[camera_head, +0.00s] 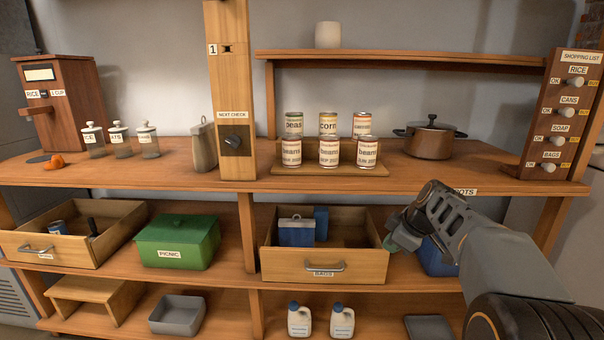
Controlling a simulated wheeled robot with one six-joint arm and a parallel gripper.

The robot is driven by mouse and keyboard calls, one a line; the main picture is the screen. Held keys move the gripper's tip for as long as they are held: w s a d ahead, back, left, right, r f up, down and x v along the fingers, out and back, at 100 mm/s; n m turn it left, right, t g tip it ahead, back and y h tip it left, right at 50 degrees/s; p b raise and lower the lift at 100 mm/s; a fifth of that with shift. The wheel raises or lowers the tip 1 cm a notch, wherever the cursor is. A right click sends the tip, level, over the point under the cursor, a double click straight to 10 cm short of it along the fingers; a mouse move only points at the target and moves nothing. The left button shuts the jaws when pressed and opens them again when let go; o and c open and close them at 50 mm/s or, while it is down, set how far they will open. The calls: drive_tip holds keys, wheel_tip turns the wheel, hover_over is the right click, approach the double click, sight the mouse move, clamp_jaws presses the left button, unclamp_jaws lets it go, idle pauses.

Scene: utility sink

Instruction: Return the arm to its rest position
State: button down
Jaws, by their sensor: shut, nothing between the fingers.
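My arm (500,262) reaches in from the lower right corner. My gripper (402,236) is at its far end, shut and empty, pointing down and left. It is in front of the shelf unit, just right of the open bats drawer, and appears close to the drawer's right front corner. I cannot tell whether it touches the drawer. Part of a blue bin (438,258) is hidden behind my arm.
The open drawer (322,266) holds blue boxes. Another open drawer (58,247) and a green picnic box (177,242) are at left. Cans (328,152) and a brown pot (430,138) stand on the counter (440,176). Two white jugs (342,321) stand below.

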drive_tip(key=s+a+r+m+h+p, duration=0.1)
drive_tip(key=s+a+r+m+p, duration=0.1)
drive_tip(key=s+r+m+p, duration=0.2)
drive_tip(key=s+a+r+m+g+h+p, duration=0.1)
drive_tip(key=s+r+m+p, duration=0.3)
drive_tip(key=s+r+p, duration=0.4)
drive_tip(key=s+a+r+m+h+p, duration=0.1)
drive_tip(key=s+a+r+m+p, duration=0.3)
drive_tip(key=s+p, duration=0.6)
drive_tip(key=shift+p+v, duration=0.85)
drive_tip(key=shift+v, duration=0.1)
